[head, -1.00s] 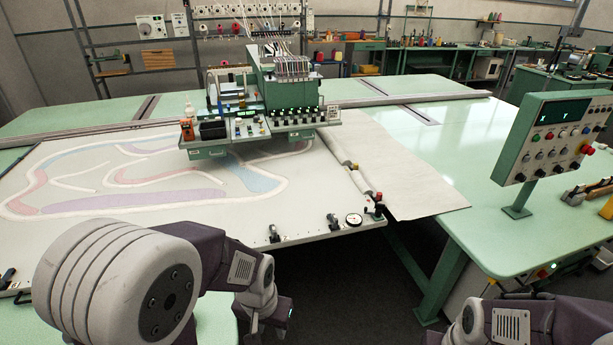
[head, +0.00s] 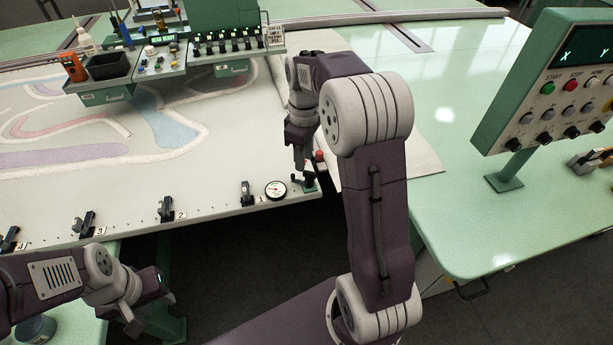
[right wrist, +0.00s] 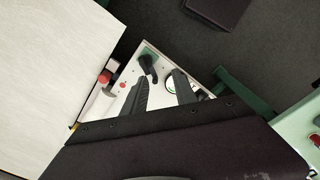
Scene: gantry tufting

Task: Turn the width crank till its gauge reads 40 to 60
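The width crank (head: 309,184), a dark handle on a green base, sits at the near right corner of the white frame. In the right wrist view the crank (right wrist: 148,66) lies just beyond the fingertips. The round white gauge (head: 275,190) is left of it; its reading is too small to tell. It shows partly in the right wrist view (right wrist: 171,85), behind a finger. My right gripper (head: 299,165) is above the crank, pointing down. In its wrist view its fingers (right wrist: 157,74) are apart with nothing between them. My left gripper (head: 140,318) is low at left, its fingers unclear.
A red knob (head: 319,155) stands close behind the crank. Numbered black clamps (head: 166,209) line the frame's front edge. A control panel (head: 560,85) stands on the green table at right. Dark floor lies open in front.

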